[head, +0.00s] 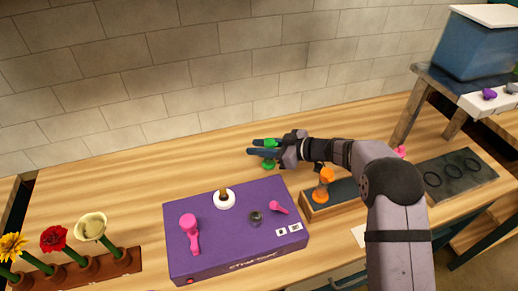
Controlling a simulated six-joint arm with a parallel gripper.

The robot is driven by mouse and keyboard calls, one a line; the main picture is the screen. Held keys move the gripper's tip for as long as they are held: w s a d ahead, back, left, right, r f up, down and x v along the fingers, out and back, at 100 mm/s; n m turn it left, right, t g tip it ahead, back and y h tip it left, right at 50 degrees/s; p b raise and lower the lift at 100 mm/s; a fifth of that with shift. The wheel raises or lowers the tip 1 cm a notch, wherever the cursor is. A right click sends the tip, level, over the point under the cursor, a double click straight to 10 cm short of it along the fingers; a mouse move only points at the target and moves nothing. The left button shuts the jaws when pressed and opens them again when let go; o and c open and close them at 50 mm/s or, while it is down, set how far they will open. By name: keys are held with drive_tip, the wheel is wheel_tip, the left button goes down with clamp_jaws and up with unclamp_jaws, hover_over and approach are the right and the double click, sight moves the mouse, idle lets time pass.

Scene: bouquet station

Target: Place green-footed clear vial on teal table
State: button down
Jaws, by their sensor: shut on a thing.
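My gripper (262,147) reaches in from the right over the back middle of the wooden worktop, its dark fingers pointing left. It is shut on the green-footed clear vial. The vial's green foot (268,164) shows just below the fingers, and a green part shows just above them. The fingers hide the clear middle. The vial looks roughly upright; I cannot tell whether its foot touches the worktop (130,185). No table top here is plainly teal; dark teal framing (472,242) shows at the lower right below wooden surfaces.
A purple console (185,262) with pink levers and a white-based knob stands in front of my gripper. An orange item (323,187) stands on a wooden-edged tray to the right. Several flowers stand in a rack (75,275) front left. A blue box (475,45) sits on a raised stand. The back-left worktop is clear.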

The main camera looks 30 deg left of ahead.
drive_tip(key=shift+f, duration=0.55)
drive_tip(key=shift+f, duration=0.15)
drive_tip(key=c, duration=1.5)
unclamp_jaws()
